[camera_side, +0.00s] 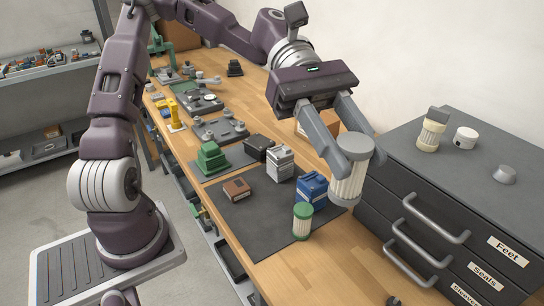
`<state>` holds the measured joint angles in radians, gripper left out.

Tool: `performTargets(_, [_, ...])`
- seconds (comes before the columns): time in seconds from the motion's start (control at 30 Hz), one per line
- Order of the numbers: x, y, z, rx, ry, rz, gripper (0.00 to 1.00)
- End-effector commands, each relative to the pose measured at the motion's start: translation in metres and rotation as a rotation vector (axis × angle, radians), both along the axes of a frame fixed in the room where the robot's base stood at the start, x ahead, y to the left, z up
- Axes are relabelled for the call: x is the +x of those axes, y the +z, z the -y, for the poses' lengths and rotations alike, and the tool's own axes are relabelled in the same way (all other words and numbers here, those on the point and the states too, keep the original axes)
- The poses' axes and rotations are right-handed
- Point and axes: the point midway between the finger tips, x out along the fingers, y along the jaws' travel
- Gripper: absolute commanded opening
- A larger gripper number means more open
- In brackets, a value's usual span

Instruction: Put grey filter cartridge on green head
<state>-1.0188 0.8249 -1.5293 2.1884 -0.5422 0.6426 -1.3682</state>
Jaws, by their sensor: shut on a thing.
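My gripper (346,140) is shut on the grey filter cartridge (347,186), a pale ribbed cylinder with a grey top. It is held near its top, roughly upright, and appears raised in front of the drawer cabinet. A green stepped block (211,158), which looks like the green head, stands on a dark mat at the left of the bench, well apart from the cartridge. My fingers cover part of the cartridge's top.
A green-topped cartridge (302,222) stands on the dark mat (252,226), near a blue unit (312,188), a light grey unit (280,163) and a brown block (237,189). The drawer cabinet (400,200) at right carries a beige-and-grey cartridge (432,130), a white jar (465,138) and a grey knob (505,175).

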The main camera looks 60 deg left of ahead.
Motion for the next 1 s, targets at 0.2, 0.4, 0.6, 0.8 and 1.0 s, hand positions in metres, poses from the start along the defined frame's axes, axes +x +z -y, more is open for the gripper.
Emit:
performTargets(0.2, [-0.007,-0.055,-0.015,-0.002,-0.23,-0.008,0.0])
performTargets(0.4, [-0.022,-0.15,-0.079,0.005,-0.791,-0.003,0.0])
performTargets(0.6, [-0.028,-0.207,-0.195,0.008,-1.496,-0.01,0.0])
performTargets(0.8, [-0.025,-0.2,-0.331,0.006,-2.117,-0.013,0.0])
performTargets(1.0, [-0.016,-0.146,-0.434,0.01,-2.475,-0.007,0.0])
